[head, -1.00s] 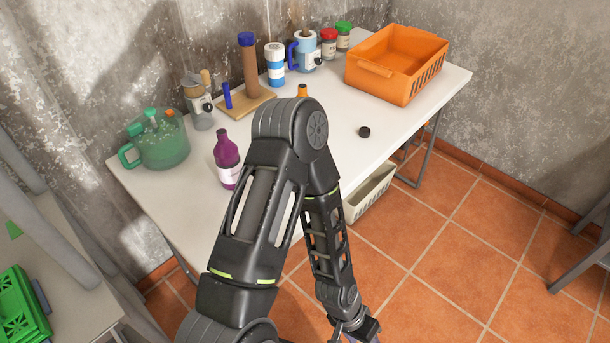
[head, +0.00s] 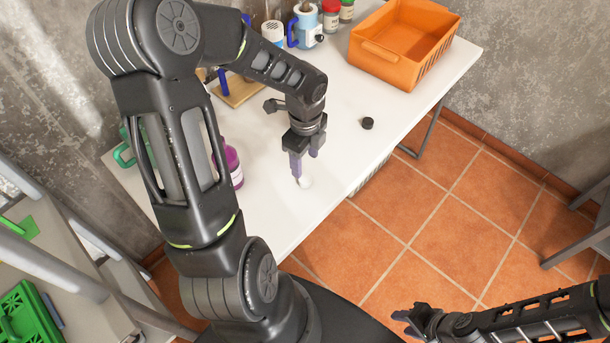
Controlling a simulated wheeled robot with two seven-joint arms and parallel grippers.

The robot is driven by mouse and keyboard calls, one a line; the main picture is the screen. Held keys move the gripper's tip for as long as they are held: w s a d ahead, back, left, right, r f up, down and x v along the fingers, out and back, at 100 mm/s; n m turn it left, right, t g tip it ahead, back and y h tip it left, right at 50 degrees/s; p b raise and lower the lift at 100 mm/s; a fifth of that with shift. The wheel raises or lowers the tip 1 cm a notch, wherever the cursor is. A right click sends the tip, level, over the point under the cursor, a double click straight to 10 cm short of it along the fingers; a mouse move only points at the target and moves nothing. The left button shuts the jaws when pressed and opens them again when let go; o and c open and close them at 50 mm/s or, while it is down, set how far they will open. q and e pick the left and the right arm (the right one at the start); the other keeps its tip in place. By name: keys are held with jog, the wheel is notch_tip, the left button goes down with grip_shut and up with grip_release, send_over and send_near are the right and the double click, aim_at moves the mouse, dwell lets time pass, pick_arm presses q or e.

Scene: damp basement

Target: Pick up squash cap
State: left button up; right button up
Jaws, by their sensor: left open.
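A small black round cap (head: 367,123), which looks like the squash cap, lies on the white table right of my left gripper. My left gripper (head: 305,168) points down over the table, open, with purplish fingers, apart from the black cap. A small whitish thing (head: 306,182) shows at its fingertips; I cannot tell what it is. The purple bottle (head: 234,165) stands on the table, partly hidden by my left arm. My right gripper (head: 408,321) is low at the front, over the floor, away from the table; its opening is unclear.
An orange basket (head: 440,58) stands at the table's far right. A blue-handled light-blue jug (head: 305,28), jars (head: 331,14) and a wooden board (head: 240,92) line the back. The white table (head: 345,95) is clear around the black cap. A green crate (head: 28,315) is at lower left.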

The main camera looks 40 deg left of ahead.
aim_at(305, 179)
pick_arm(q)
jog(key=shift+f, duration=1.35)
notch_tip(305, 179, down, 5)
jog(key=shift+w+f+p, duration=0.1)
jog(key=shift+p, duration=0.2)
jog(key=shift+c, duration=0.3)
grip_shut()
